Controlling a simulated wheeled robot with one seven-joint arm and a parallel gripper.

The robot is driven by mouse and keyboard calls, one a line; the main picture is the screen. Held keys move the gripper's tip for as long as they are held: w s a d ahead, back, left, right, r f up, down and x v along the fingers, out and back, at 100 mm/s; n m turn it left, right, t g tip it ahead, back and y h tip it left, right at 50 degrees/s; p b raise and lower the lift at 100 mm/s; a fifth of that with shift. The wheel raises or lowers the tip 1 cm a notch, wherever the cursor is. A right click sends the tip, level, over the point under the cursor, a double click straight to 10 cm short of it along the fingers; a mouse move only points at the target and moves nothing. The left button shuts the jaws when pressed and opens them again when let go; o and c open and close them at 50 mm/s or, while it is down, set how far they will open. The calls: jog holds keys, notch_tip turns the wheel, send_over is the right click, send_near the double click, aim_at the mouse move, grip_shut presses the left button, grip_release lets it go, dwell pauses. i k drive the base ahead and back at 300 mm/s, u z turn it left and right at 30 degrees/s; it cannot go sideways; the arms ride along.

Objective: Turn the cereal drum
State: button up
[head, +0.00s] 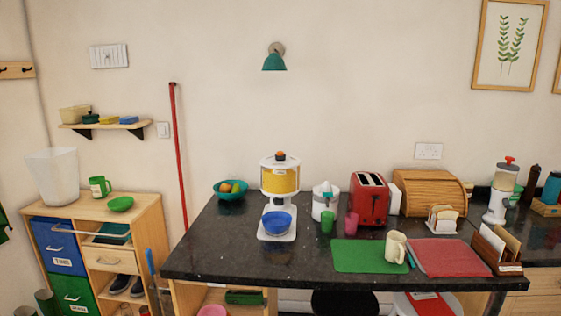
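The cereal drum (280,180) is a clear round container filled with yellow cereal, with a white lid and a small orange knob (280,154) on top. It sits upright on a white stand on the dark granite counter (215,248), left of the middle. A blue bowl (277,222) stands on the white base (277,238) below the drum. The drum's outlet is too small to make out. My gripper is not in view.
A fruit bowl (230,189) stands left of the drum; a white juicer (325,202), green and pink cups and a red toaster (369,194) stand right. The counter's front left is clear.

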aim_at(279, 174)
jog(key=k, duration=0.4)
jog(key=u, duration=1.15)
jog(key=i, duration=1.15)
jog(key=z, duration=0.55)
jog(key=i, duration=0.75)
jog(key=z, duration=0.6)
